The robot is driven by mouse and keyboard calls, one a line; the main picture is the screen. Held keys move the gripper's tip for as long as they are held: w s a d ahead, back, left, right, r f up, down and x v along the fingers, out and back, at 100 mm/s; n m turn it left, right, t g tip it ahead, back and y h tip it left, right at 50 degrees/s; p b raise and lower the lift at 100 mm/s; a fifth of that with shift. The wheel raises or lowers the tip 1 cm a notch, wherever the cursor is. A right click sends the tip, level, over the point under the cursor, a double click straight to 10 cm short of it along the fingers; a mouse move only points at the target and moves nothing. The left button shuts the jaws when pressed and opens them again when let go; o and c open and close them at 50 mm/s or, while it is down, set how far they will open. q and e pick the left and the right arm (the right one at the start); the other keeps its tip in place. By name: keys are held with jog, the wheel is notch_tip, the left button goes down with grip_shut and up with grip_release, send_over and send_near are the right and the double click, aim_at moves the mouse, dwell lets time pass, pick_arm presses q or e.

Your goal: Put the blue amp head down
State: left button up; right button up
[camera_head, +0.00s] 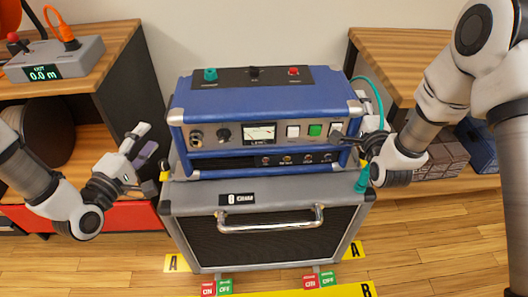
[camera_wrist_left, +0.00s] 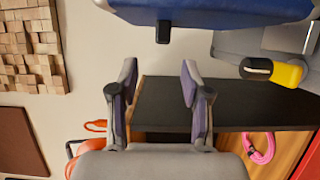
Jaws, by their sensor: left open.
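The blue amp head (camera_head: 262,100) sits level above the grey speaker cabinet (camera_head: 265,197), within its outline. I cannot tell if all its feet touch. Its blue body (camera_wrist_left: 225,10) and a black foot (camera_wrist_left: 163,32) show in the left wrist view, with part of the grey cabinet (camera_wrist_left: 228,46). My left gripper (camera_head: 145,149) is open beside the amp head's left end, apart from it. Nothing is between its fingertips (camera_wrist_left: 155,82). My right gripper (camera_head: 364,146) is at the amp head's right end; its fingers are partly hidden, so its grip is unclear.
A yellow plug (camera_head: 164,171) is at the cabinet's left side, and a teal plug (camera_head: 362,182) at its right. A wooden-topped shelf (camera_head: 110,52) with a grey meter box (camera_head: 58,61) stands left. Another wooden shelf (camera_head: 395,50) stands right. Floor in front shows yellow tape (camera_head: 325,291).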

jog(key=shift+s, duration=0.15)
pick_arm(q)
jog(key=shift+s+a, duration=0.2)
jog(key=shift+s, duration=0.4)
pick_arm(e)
jog(key=s, duration=1.1)
jog(key=shift+s+d, duration=0.15)
jog(key=shift+s, duration=0.2)
